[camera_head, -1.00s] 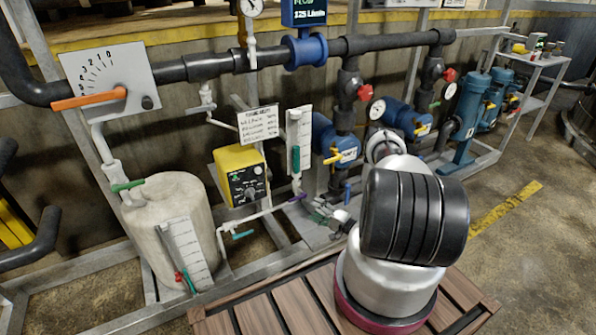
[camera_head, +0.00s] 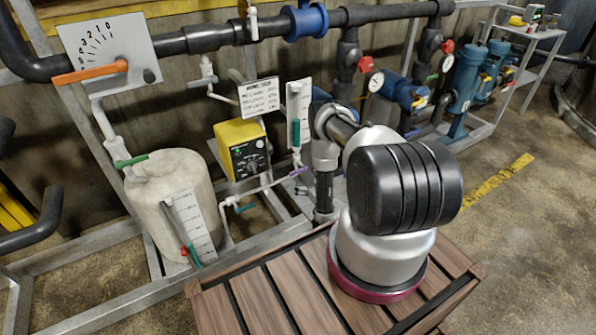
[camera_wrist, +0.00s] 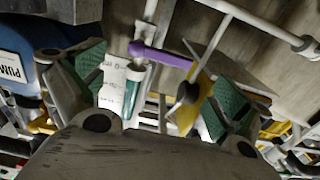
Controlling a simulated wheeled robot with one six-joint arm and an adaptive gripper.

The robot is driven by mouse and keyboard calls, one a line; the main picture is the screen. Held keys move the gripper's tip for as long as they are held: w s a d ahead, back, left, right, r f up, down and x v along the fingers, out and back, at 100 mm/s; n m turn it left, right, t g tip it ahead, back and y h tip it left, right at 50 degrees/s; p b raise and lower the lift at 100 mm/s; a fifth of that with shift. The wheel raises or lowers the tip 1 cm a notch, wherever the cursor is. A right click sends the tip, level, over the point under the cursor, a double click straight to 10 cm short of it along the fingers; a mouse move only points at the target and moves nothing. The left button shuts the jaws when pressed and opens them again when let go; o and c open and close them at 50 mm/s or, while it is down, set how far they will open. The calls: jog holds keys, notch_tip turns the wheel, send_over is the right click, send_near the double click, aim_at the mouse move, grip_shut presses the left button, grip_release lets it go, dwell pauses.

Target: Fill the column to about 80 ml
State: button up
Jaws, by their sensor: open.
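The column is a clear tube with a green part against a white graduated plate (camera_head: 304,98); its marks are too small to read. It also shows in the wrist view, with the green tube (camera_wrist: 132,95) left of centre. A purple valve handle (camera_head: 298,171) sits at its lower end. In the wrist view this purple handle (camera_wrist: 162,55) lies ahead of and between my fingers, apart from both. My gripper (camera_wrist: 158,92) is open and empty, with green pads on both fingers. In the head view my arm hides most of the gripper.
A yellow pump box (camera_head: 241,148) stands left of the column, with a sign (camera_head: 259,97) above it. A white tank (camera_head: 170,205) with green-handled valves is further left. Thin white pipes (camera_head: 262,190) run below the column. A blue pump body (camera_wrist: 28,55) is close to my left finger.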

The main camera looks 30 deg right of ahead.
aim_at(299, 170)
jog(key=w, duration=0.6)
jog(key=shift+a, duration=0.1)
jog(key=c, duration=1.4)
jog(key=shift+w, duration=0.1)
jog(key=shift+c, duration=0.2)
